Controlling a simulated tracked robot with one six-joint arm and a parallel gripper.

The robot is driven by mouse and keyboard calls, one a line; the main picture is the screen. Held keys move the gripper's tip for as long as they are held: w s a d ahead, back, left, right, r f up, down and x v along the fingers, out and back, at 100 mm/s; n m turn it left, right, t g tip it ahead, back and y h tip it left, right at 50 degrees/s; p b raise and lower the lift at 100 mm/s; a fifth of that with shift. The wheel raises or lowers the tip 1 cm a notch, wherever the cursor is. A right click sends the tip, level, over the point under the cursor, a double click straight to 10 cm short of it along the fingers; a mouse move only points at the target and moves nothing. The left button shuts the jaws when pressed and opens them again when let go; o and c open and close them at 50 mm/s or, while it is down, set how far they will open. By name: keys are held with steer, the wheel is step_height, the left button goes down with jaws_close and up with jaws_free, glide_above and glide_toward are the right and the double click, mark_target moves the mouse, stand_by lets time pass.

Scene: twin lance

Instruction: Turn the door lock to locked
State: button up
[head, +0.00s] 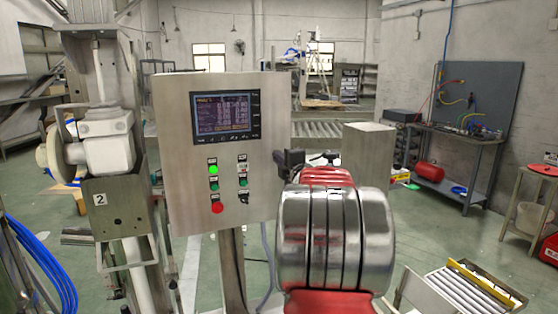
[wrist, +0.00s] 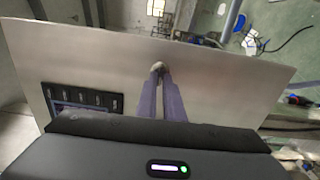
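The control panel (head: 180,150) is a grey metal box with a display and buttons. In the wrist view its face (wrist: 230,85) fills the middle, turned on its side. The door lock (wrist: 157,66) is a small rounded metal piece near the panel's edge. My gripper (wrist: 158,75) has its two purple-grey fingers close together at the lock, with the lock between the tips. In the head view my gripper (head: 291,162) is a dark shape at the panel's right edge, and the lock is hidden. Which way the lock is turned cannot be told.
The display (head: 225,114) and the buttons (head: 214,183) lie left of my gripper. A grey cabinet (head: 368,160) stands behind to the right. A valve-like machine (head: 105,140) stands left of the panel. A roller conveyor (head: 465,290) is at the lower right.

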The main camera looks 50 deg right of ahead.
steer(key=o, duration=0.4)
steer(key=shift+f, duration=0.1)
steer(key=v, duration=1.3)
steer(key=shift+s+a, duration=0.25)
stand_by(0.4)
